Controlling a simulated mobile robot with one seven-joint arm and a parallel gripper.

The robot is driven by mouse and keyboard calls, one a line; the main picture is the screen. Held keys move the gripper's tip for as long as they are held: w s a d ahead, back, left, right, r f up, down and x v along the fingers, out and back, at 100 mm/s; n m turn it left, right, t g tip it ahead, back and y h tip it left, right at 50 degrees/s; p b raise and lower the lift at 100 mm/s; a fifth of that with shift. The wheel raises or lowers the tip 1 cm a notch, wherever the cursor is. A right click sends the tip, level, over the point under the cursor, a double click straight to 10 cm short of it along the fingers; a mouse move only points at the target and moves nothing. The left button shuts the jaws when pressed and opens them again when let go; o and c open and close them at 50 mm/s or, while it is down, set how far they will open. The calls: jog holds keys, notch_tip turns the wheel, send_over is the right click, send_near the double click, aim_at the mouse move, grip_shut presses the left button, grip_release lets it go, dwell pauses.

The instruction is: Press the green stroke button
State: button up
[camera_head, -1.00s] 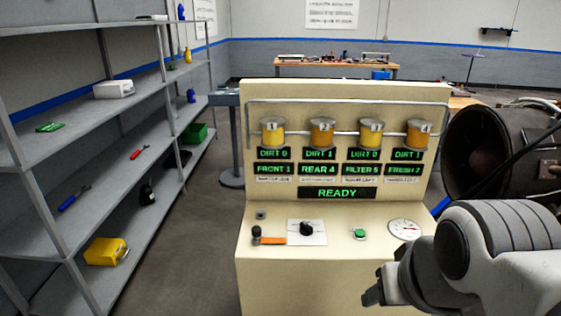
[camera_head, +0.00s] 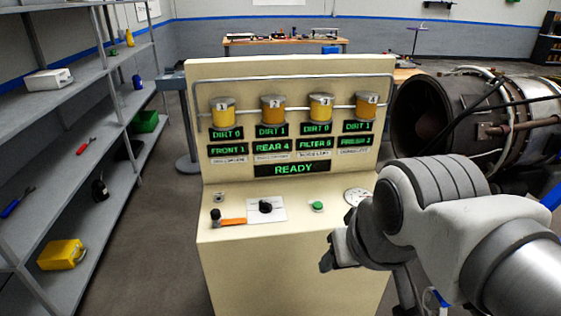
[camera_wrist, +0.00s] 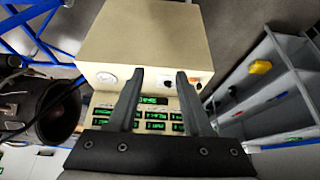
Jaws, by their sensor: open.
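The green stroke button (camera_head: 317,206) sits on the sloped top of the cream console (camera_head: 240,238), between the black knob (camera_head: 265,206) and the round gauge (camera_head: 355,195). My gripper (camera_head: 330,256) is in front of the console's right part, below and slightly right of the button in the picture, apart from it as far as I can tell. In the wrist view, its two fingers (camera_wrist: 160,82) are spread with nothing between them, and the console appears upside down behind them. I cannot make out the green button there; the left finger may hide it.
An orange-handled lever (camera_head: 232,221) lies left of the knob. Numbered yellow canisters (camera_head: 272,108) and a READY display (camera_head: 293,169) are on the upright panel. A shelf rack (camera_head: 85,130) stands left, a turbine (camera_head: 480,115) right. Open floor lies between rack and console.

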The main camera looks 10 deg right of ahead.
grip_shut()
dwell(1.6)
